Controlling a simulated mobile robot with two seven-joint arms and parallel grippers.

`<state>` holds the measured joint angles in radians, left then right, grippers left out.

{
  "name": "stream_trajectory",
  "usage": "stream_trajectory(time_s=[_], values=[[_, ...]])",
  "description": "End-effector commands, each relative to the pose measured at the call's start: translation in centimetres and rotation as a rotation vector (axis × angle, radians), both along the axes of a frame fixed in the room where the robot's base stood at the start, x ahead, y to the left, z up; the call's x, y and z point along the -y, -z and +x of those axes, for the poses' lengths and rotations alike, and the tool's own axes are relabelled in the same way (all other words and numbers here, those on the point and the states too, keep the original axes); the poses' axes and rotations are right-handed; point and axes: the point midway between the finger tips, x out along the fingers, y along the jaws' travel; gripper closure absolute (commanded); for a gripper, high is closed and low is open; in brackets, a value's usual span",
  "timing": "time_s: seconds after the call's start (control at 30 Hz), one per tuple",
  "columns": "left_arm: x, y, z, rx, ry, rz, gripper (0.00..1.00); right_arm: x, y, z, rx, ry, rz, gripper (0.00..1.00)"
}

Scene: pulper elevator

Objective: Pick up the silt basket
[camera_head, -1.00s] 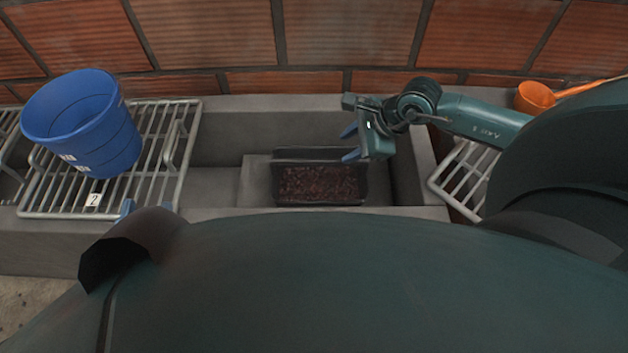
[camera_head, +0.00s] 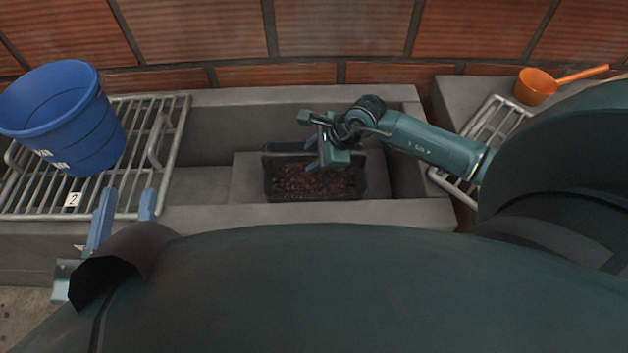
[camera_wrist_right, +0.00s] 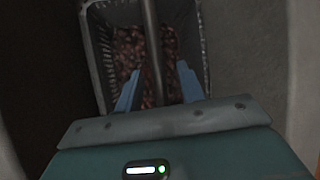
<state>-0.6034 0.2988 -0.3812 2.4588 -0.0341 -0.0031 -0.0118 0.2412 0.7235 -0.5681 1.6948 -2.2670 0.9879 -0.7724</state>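The silt basket (camera_head: 314,197) is a dark rectangular basket filled with reddish-brown lumpy matter. It sits in the grey trough in the head view. In the right wrist view the basket (camera_wrist_right: 203,55) has ribbed walls, and a bar like a handle (camera_wrist_right: 152,45) crosses over its contents. My right gripper (camera_head: 311,153) is over the basket's back part, fingers apart. In the wrist view the bar runs between the fingers of this gripper (camera_wrist_right: 158,75), with gaps visible on both sides. My left gripper (camera_head: 127,204) is open and empty at the trough's front left, away from the basket.
A blue bucket (camera_head: 62,115) stands on a metal rack (camera_head: 150,130) at the left, behind my left gripper. An orange scoop (camera_head: 536,86) lies at the right beyond another rack (camera_head: 492,125). Trough walls enclose the basket. A brick wall stands behind.

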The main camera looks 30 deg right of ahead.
Motion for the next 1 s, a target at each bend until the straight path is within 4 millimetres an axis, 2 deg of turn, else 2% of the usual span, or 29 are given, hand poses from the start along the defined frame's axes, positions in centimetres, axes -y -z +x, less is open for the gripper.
stream_trajectory(time_s=[0.93,1.0], values=[[0.1,0.23,0.03,0.007,0.005,0.003,0.66,-0.01,0.41,-0.01,0.0,0.0,0.001,0.61],[0.1,0.23,0.03,0.007,0.005,0.003,0.66,0.0,0.41,-0.01,0.0,0.0,0.001,0.67]])
